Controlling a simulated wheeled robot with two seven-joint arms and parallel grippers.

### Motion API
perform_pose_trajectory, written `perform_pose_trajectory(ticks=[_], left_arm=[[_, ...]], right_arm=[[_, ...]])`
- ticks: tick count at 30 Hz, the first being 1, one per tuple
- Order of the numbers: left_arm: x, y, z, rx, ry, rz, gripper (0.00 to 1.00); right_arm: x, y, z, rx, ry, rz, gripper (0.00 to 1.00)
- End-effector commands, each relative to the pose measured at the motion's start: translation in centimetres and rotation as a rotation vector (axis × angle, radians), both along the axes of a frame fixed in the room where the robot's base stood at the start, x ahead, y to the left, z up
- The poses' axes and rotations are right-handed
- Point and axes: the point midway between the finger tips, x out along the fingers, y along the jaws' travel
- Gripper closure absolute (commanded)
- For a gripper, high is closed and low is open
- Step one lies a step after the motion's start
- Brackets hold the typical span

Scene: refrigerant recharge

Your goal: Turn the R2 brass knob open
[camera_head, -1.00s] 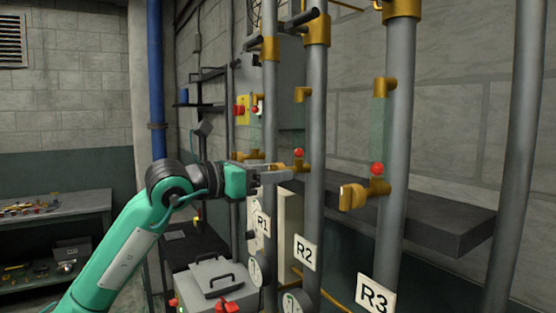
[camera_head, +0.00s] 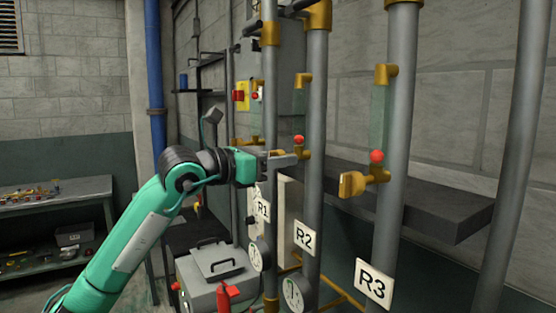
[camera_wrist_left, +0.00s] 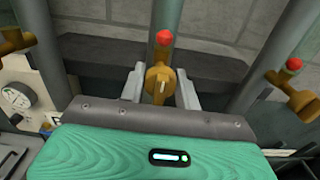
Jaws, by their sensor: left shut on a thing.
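The R2 brass knob (camera_wrist_left: 159,86) sits between the two fingers of my left gripper (camera_wrist_left: 160,92) in the left wrist view. Its raised grip stands nearly upright there, slightly tilted. A red ball (camera_wrist_left: 165,37) tops the brass fitting just above it. In the head view my left gripper (camera_head: 288,159) reaches in from the left and is shut on the knob, whose brass fitting (camera_head: 304,155) shows just beyond the fingertips. The fingers hide most of the knob in this view. The R2 sign (camera_head: 305,238) hangs lower on the same pipe. My right gripper is not in view.
The R3 pipe (camera_head: 393,220) stands to the right with its own brass knob (camera_head: 352,185) and sign (camera_head: 374,283). The R1 sign (camera_head: 263,208) is to the left. A dark shelf (camera_head: 440,205) runs behind the pipes. A grey case (camera_head: 216,264) stands below my arm.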

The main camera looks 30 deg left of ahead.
Motion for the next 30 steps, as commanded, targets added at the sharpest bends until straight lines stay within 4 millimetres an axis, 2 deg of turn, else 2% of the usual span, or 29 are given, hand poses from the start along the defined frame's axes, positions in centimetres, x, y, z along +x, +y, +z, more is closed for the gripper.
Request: perform_pose_trajectory(ticks=[11, 30], left_arm=[[0.0, 0.0, -0.3, 0.179, -0.108, 0.001, 0.90], [0.0, 0.0, -0.1, 0.701, -0.414, 0.001, 0.90]], right_arm=[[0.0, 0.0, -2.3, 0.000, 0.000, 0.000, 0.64], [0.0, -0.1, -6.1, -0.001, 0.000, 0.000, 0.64]])
